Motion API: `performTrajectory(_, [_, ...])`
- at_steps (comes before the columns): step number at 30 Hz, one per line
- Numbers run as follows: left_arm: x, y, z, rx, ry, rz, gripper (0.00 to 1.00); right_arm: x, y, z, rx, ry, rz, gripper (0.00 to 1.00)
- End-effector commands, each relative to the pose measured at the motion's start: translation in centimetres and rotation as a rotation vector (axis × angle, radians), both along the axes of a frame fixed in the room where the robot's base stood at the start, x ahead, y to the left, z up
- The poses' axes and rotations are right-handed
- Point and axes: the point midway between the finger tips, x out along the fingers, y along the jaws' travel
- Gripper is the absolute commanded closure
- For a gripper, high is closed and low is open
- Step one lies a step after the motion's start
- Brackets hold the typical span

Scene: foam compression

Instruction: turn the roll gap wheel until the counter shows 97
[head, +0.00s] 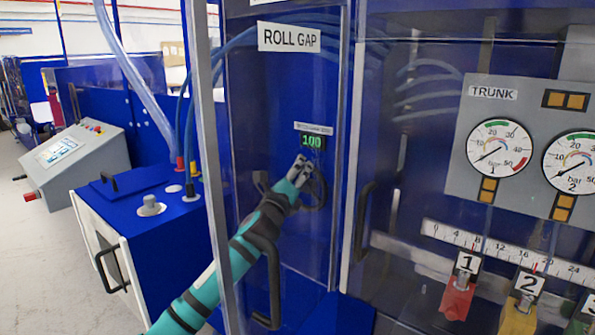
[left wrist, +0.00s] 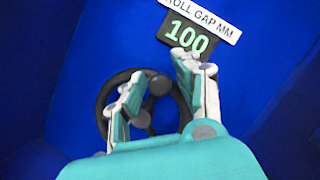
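The roll gap counter (head: 312,142) reads 100 in green digits on the blue panel, below the ROLL GAP sign (head: 289,38). It also reads 100 in the left wrist view (left wrist: 189,40). The roll gap wheel (head: 320,192) is a dark handwheel just below the counter, partly hidden by my left gripper (head: 300,166). In the left wrist view the wheel (left wrist: 101,106) lies beyond the fingers, with a dark knob (left wrist: 160,85) between them. My left gripper (left wrist: 156,80) has its fingers apart in front of the wheel; whether they touch it I cannot tell. My right gripper is not in view.
A transparent panel edge (head: 210,170) stands left of the wheel and a dark door handle (head: 363,220) to its right. A blue cabinet (head: 165,230) and grey console (head: 75,160) are at left. Gauges (head: 498,148) and numbered tags (head: 468,262) are at right.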

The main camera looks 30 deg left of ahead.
Motion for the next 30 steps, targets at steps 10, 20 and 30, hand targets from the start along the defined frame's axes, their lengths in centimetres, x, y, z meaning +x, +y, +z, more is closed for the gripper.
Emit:
performTrajectory(10, [-0.02,0.06,-0.1,0.0,0.002,0.002,1.0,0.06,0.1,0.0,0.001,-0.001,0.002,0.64])
performTrajectory(20, [0.04,0.18,-0.15,0.0,0.004,0.006,1.0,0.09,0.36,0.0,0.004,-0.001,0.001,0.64])
performTrajectory(30, [0.37,0.31,-0.17,-0.01,0.006,0.009,1.0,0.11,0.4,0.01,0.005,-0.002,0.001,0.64])
